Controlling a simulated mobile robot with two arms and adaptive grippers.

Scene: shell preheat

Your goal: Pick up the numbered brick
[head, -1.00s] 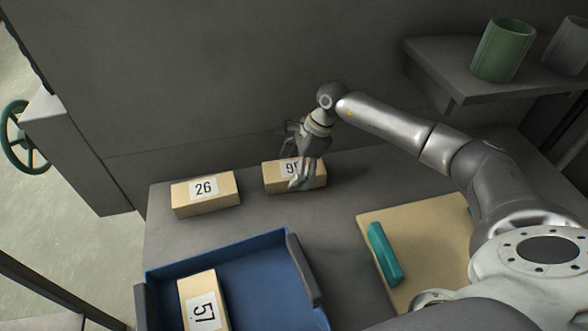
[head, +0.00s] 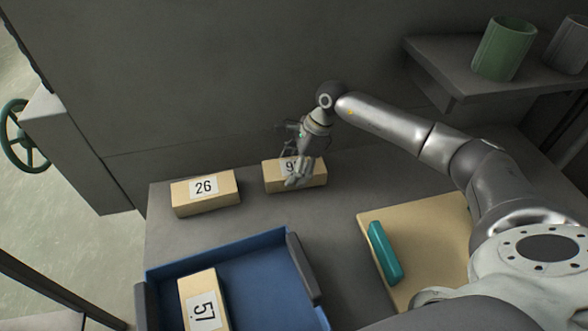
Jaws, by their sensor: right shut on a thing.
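A tan brick (head: 318,178) with a white label lies on the grey table near the back wall. A 9 shows on its label, and my gripper covers the rest. My right gripper (head: 296,172) is shut on this brick, which rests on the table. Brick 26 (head: 222,202) lies on the table to its left. Brick 57 (head: 184,291) lies in the blue tray (head: 262,262) at the front. My left gripper is not in view.
A tan board (head: 432,222) with a teal bar (head: 385,252) lies on the right of the table. A shelf (head: 446,86) at the upper right holds a green cup (head: 503,50) and a grey one (head: 570,48). A green handwheel (head: 20,136) is at far left.

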